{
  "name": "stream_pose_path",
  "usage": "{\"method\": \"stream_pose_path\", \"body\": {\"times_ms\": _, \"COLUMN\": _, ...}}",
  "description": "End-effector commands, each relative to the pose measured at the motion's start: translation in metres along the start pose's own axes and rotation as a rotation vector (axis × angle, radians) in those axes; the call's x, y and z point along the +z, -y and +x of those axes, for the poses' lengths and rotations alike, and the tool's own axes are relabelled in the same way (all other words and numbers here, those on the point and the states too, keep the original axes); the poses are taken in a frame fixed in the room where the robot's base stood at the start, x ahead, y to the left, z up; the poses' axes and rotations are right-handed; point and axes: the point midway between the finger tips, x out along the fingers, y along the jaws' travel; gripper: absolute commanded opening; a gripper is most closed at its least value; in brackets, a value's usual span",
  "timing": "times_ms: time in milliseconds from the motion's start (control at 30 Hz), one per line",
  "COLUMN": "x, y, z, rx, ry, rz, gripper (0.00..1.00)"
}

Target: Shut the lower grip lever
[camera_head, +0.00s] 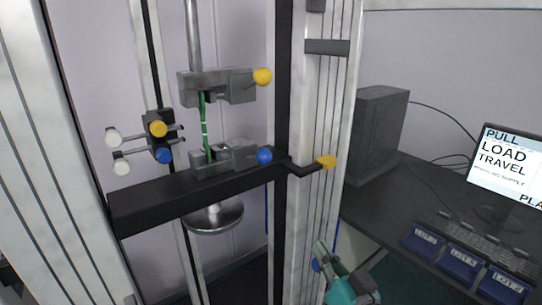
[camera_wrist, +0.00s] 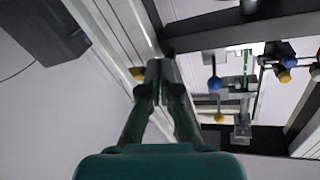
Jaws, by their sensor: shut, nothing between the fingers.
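The lower grip (camera_head: 236,155) is a grey block on the black crossbeam, with a blue-balled lever (camera_head: 264,156) sticking out to its right. In the wrist view the blue ball (camera_wrist: 214,84) is right of my fingertips, apart from them. The upper grip (camera_head: 228,86) has a yellow-balled lever (camera_head: 263,77), whose ball also shows in the wrist view (camera_wrist: 219,117). A green strip (camera_head: 205,125) runs between the grips. My gripper (camera_head: 321,250) is low, right of the frame's column and below the crossbeam. In the wrist view its fingers (camera_wrist: 162,68) are together and empty.
The black crossbeam (camera_head: 150,207) and the pale column (camera_head: 309,215) stand close to my gripper. A yellow-tipped bracket (camera_head: 326,162) juts right from the column. A desk at right holds a monitor (camera_head: 505,165), keyboard and blue lot trays (camera_head: 458,262). Yellow and blue knobs (camera_head: 158,129) are left of the grips.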

Motion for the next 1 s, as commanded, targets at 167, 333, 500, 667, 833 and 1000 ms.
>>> {"method": "stream_pose_path", "body": {"times_ms": 167, "x": -0.043, "y": 0.02, "z": 0.02, "rx": -0.059, "ry": -0.016, "rz": -0.012, "gripper": 0.0}}
{"method": "stream_pose_path", "body": {"times_ms": 333, "x": -0.081, "y": 0.04, "z": 0.033, "rx": -0.111, "ry": -0.023, "rz": -0.03, "gripper": 0.0}}
{"method": "stream_pose_path", "body": {"times_ms": 500, "x": -0.12, "y": 0.062, "z": 0.041, "rx": -0.163, "ry": -0.028, "rz": -0.054, "gripper": 0.0}}
{"method": "stream_pose_path", "body": {"times_ms": 667, "x": -0.154, "y": 0.082, "z": 0.044, "rx": -0.206, "ry": -0.031, "rz": -0.082, "gripper": 0.0}}
{"method": "stream_pose_path", "body": {"times_ms": 833, "x": -0.178, "y": 0.097, "z": 0.044, "rx": -0.236, "ry": -0.031, "rz": -0.106, "gripper": 0.0}}
{"method": "stream_pose_path", "body": {"times_ms": 1000, "x": -0.189, "y": 0.104, "z": 0.043, "rx": -0.251, "ry": -0.03, "rz": -0.119, "gripper": 0.0}}
